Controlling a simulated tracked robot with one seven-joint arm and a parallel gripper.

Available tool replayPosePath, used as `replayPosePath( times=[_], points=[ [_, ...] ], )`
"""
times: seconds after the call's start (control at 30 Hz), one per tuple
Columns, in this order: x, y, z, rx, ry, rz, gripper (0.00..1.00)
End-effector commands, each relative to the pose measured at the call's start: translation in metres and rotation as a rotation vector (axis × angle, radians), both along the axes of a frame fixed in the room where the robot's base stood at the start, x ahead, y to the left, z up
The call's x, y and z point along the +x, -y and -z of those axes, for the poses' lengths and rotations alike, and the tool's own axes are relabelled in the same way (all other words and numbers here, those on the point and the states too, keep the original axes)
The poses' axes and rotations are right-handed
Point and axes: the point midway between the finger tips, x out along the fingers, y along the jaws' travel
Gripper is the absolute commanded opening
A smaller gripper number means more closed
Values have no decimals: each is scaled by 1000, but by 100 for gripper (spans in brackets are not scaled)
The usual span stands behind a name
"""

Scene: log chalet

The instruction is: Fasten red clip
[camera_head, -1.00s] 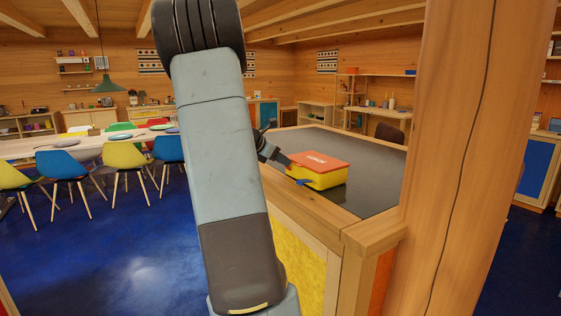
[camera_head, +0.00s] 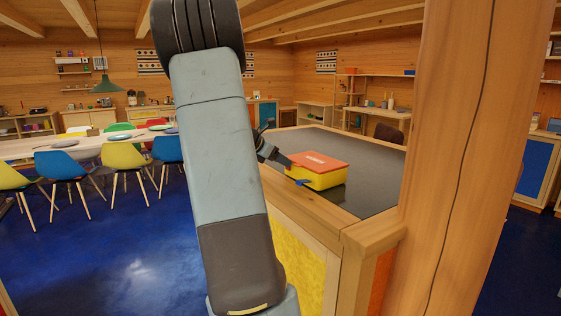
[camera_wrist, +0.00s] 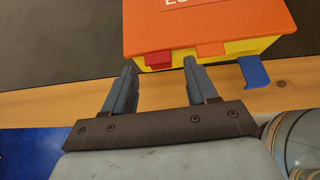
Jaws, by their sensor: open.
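A yellow box with an orange lid (camera_head: 318,169) sits closed on the dark counter top, close to its wooden edge. In the wrist view the orange lid (camera_wrist: 205,22) shows from above, with lettering partly cut off at the top. The red clip (camera_wrist: 158,60) is on the box's near side, left of an orange clip (camera_wrist: 211,49). A blue clip (camera_wrist: 254,71) sticks out from the box at the right. My gripper (camera_wrist: 160,66) is open, with its two fingers apart and the red clip between and just beyond their tips. Contact cannot be told.
The counter (camera_head: 372,166) has bare dark surface behind and right of the box. A thick wooden post (camera_head: 455,150) stands at the right. A long table with several coloured chairs (camera_head: 65,172) is at the left.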

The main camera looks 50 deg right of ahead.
Motion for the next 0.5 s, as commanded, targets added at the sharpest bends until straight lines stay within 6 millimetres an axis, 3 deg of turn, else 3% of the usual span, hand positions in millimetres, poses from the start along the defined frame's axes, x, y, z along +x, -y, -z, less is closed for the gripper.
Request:
replayPosePath(
  times=[0.5],
  points=[
    [20,-72,-54,0,2,-2,57]
  ],
)
